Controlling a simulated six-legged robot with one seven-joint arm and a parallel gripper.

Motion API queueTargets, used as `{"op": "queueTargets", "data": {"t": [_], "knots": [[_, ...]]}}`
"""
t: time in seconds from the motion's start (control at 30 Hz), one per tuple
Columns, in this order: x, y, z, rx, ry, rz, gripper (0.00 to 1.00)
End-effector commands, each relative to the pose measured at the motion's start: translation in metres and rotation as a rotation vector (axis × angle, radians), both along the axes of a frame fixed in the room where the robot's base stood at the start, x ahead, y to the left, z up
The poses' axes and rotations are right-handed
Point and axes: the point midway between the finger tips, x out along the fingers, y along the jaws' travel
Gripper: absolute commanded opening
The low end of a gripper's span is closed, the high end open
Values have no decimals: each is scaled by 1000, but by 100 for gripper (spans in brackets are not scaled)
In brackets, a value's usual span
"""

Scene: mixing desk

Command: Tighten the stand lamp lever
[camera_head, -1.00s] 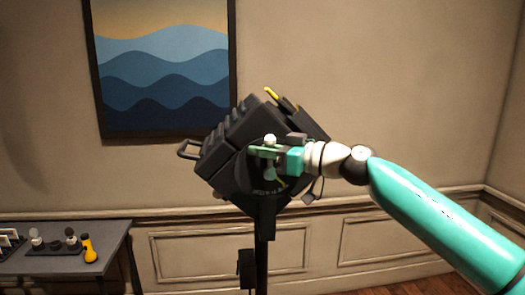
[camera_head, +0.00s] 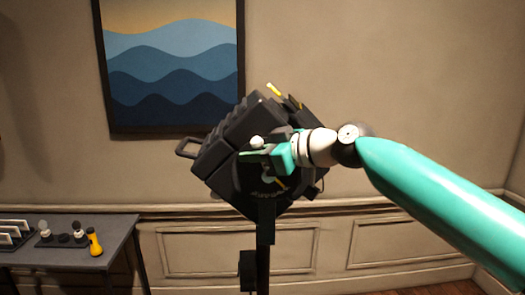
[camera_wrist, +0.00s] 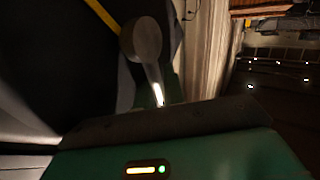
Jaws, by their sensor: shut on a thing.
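The stand lamp (camera_head: 232,140) is a black boxy head, tilted, on a dark upright pole (camera_head: 265,222). Its lever has a pale round knob (camera_head: 257,142) on the side facing me. In the wrist view the lever (camera_wrist: 153,76) is a grey shaft with a round knob, its lower end hidden by my gripper. My teal gripper (camera_head: 268,156) is at the lamp's side, reaching in from the right. It is shut on the lever, with the knob sticking out past the jaws. The exact finger contact is hidden.
A grey table (camera_head: 118,232) at the lower left holds a yellow flashlight-like object (camera_head: 95,241) and several small dark and white items. A wave painting (camera_head: 172,65) hangs on the wall behind the lamp. A black handle (camera_head: 187,147) juts left from the lamp.

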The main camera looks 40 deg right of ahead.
Motion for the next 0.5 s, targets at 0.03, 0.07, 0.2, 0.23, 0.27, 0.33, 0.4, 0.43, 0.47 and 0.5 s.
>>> {"op": "queueTargets", "data": {"t": [0.03, 0.07, 0.2, 0.23, 0.27, 0.33, 0.4, 0.43, 0.47, 0.5], "knots": [[1, 3, -1, -25, 19, -2, 0], [1, 5, -2, -42, 29, -2, 0], [5, 12, -6, -145, 99, -6, 0], [5, 14, -7, -169, 115, -6, 0], [6, 15, -8, -192, 132, -5, 0], [7, 17, -11, -248, 170, -6, 0], [8, 20, -14, -301, 208, -6, 0], [9, 20, -15, -325, 224, -7, 0], [9, 21, -16, -349, 240, -7, 0], [10, 22, -18, -379, 262, -5, 0]]}}
